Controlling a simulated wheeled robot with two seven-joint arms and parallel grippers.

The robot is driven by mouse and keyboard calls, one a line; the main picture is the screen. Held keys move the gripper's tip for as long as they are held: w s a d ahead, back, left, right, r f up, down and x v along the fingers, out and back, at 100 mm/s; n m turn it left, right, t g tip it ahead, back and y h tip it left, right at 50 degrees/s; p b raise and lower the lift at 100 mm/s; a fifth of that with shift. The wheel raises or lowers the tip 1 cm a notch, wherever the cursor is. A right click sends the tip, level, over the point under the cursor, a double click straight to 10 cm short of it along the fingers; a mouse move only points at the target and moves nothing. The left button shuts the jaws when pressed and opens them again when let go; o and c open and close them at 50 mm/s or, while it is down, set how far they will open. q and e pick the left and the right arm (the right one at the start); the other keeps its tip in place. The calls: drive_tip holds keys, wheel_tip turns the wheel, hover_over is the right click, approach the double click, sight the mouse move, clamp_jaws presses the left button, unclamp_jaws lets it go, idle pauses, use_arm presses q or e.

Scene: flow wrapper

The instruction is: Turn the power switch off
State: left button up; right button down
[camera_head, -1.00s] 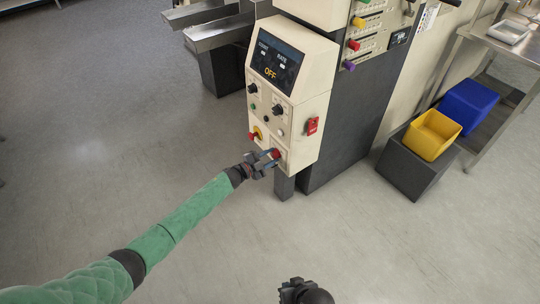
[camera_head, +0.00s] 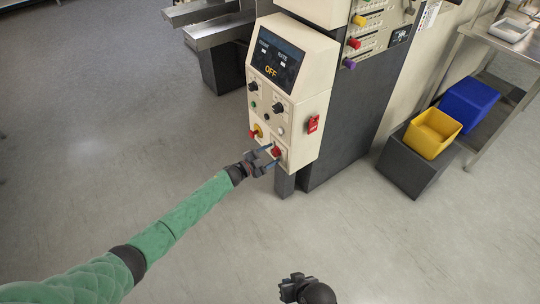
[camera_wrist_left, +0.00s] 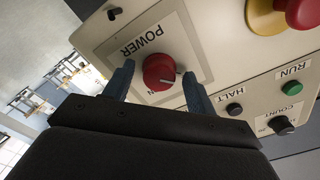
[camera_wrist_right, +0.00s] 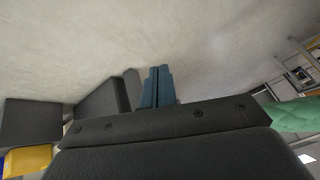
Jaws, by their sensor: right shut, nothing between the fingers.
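The power switch is a red round knob (camera_head: 277,151) low on the cream control box; it also shows in the left wrist view (camera_wrist_left: 158,71) under an upside-down POWER label. Its white mark points right in that view, and an ON label is partly hidden by it. My left gripper (camera_head: 270,156) is open, its blue fingers (camera_wrist_left: 158,82) on either side of the knob with visible gaps. The box's display (camera_head: 277,59) reads OFF. My right gripper (camera_head: 291,288) is low in the head view; its fingers are shut together and empty in the right wrist view (camera_wrist_right: 157,84).
A red-and-yellow emergency button (camera_head: 256,131) sits left of the knob. A red switch (camera_head: 313,124) is on the box's side. Yellow (camera_head: 432,133) and blue (camera_head: 470,104) bins stand to the right. The floor in front is clear.

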use_arm(q)
drive_tip(key=shift+s, duration=0.1)
drive_tip(key=shift+s+a, duration=0.2)
drive_tip(key=shift+a, duration=0.15)
drive_tip(key=v, duration=0.6)
drive_tip(key=shift+s+a, duration=0.25)
drive_tip(key=shift+a, duration=0.05)
use_arm(e)
wheel_tip(320, 180, down, 2)
drive_tip(key=shift+w+f, duration=0.1)
